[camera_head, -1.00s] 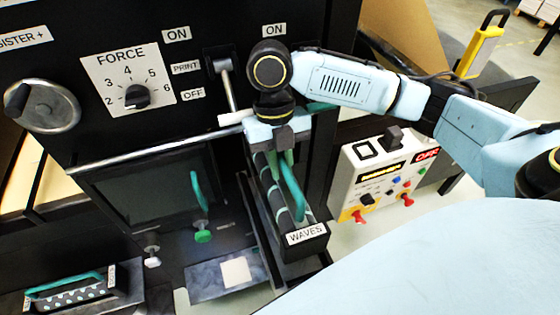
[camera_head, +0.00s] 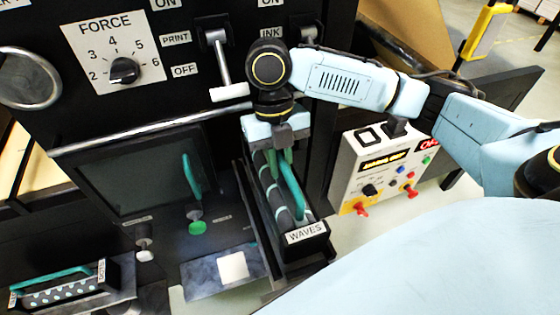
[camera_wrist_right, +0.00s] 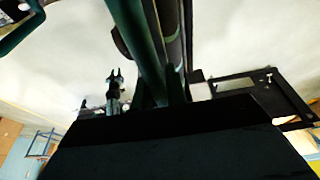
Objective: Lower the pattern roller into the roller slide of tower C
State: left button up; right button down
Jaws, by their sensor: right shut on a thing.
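The pattern roller labelled WAVES (camera_head: 308,236) is a black cassette with a dark striped roller and a teal handle (camera_head: 291,188). My right gripper (camera_head: 282,165) is shut on it from above, at its far end. The roller hangs at the right of the dark machine front, beside a slide-like black frame (camera_head: 248,215). Whether it touches that frame I cannot tell. In the right wrist view, teal and dark bars (camera_wrist_right: 150,50) run up between the fingers, and a dark body fills the bottom. My left gripper is not in view.
A dotted roller cassette (camera_head: 65,288) with a teal handle sits at lower left. The machine has a FORCE dial (camera_head: 123,71), a PRINT lever (camera_head: 222,65) and a metal bar (camera_head: 150,133). A control box (camera_head: 385,165) stands close to the right of the roller.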

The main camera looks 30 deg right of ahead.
aim_at(280, 175)
jog(key=shift+f, duration=0.3)
jog(key=shift+f+b, duration=0.65)
jog(key=shift+f, duration=1.2)
jog(key=c, duration=1.3)
grip_release()
jog(key=shift+c, duration=0.2)
jog(key=shift+s+f, duration=0.1)
jog(key=shift+f, duration=0.05)
